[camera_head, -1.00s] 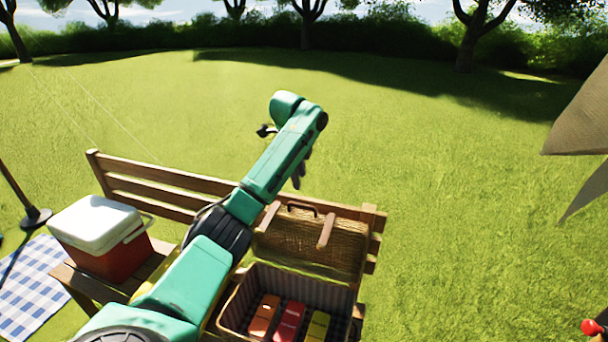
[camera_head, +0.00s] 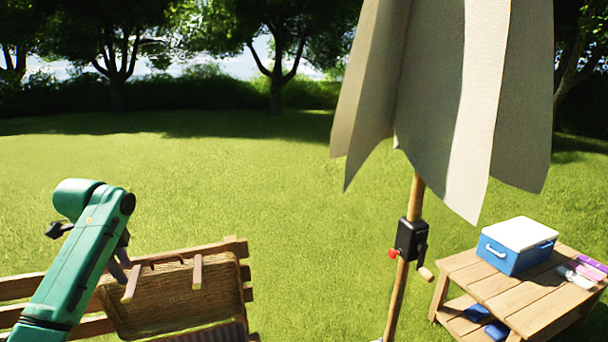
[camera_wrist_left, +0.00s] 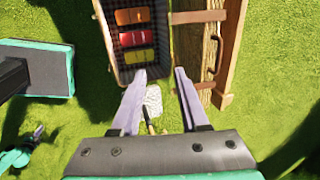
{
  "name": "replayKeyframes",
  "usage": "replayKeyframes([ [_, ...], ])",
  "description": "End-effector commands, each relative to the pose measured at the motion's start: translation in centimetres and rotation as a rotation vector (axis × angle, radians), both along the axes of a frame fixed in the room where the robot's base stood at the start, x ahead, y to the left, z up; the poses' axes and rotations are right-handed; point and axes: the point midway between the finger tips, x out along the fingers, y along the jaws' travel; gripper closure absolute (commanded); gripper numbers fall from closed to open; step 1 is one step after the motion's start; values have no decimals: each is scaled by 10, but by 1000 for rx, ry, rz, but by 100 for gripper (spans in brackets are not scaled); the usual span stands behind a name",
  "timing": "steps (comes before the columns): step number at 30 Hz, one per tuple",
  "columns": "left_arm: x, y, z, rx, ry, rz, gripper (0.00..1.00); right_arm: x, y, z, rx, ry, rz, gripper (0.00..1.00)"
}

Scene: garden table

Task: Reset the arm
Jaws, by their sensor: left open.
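My left arm rises at the left of the head view, bent at the top. My left gripper (camera_head: 118,268) hangs beneath it, partly hidden by the arm. In the left wrist view its two fingers (camera_wrist_left: 160,74) are spread apart with nothing between them. The gripper is above the ground beside the open picnic basket (camera_wrist_left: 106,45), apart from it. A teal part with a small purplish tip shows at the lower left of the wrist view; it may be my right arm, but its jaws are too small to read.
The basket's open lid (camera_head: 170,302) leans against the wooden bench (camera_head: 232,250). Orange (camera_wrist_left: 132,16), red (camera_wrist_left: 135,38) and yellow (camera_wrist_left: 138,56) packs lie in the basket. A closed umbrella (camera_head: 450,100) stands right of the bench. A blue-and-white cooler (camera_head: 518,246) sits on a wooden table (camera_head: 480,280).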

Motion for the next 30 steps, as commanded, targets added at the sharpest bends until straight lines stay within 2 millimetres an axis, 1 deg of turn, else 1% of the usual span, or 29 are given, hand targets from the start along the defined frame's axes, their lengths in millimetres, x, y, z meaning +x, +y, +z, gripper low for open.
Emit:
replayKeyframes([
  [1, 0, -7, -10, 2, 6, 1, 56, 6, 0, 0, 1, -8, 0, 100],
  [6, -2, -29, -41, 6, 11, 27, 56, 25, 2, 2, 4, -41, 1, 100],
  [8, -3, -38, -54, 6, 9, 38, 56, 27, 2, 2, 4, -44, 1, 100],
  [11, -10, -57, -80, -2, 10, 63, 56, 27, 2, 2, 4, -44, 1, 100],
  [14, -21, -80, -110, -19, 6, 98, 56, 26, 2, 2, 4, -42, 1, 100],
  [16, -33, -98, -133, -38, 2, 131, 56, 24, 2, 2, 3, -38, 1, 100],
  [17, -39, -106, -142, -50, -1, 149, 56, 22, 1, 2, 3, -36, 0, 100],
  [18, -49, -118, -156, -69, -5, 175, 56, 20, 1, 1, 3, -33, 0, 100],
  [20, -69, -136, -177, -105, -11, 227, 56, 17, 1, 1, 3, -28, 0, 100],
  [21, -85, -149, -191, -134, -14, 272, 56, 16, 1, 1, 3, -26, 0, 100],
  [24, -125, -172, -214, -208, -27, 399, 56, 16, 1, 1, 2, -25, 0, 100],
  [27, -158, -184, -224, -266, -37, 517, 56, 17, 1, 1, 3, -26, 0, 100],
  [30, -185, -191, -229, -312, -43, 624, 56, 17, 1, 1, 3, -27, 0, 100],
])
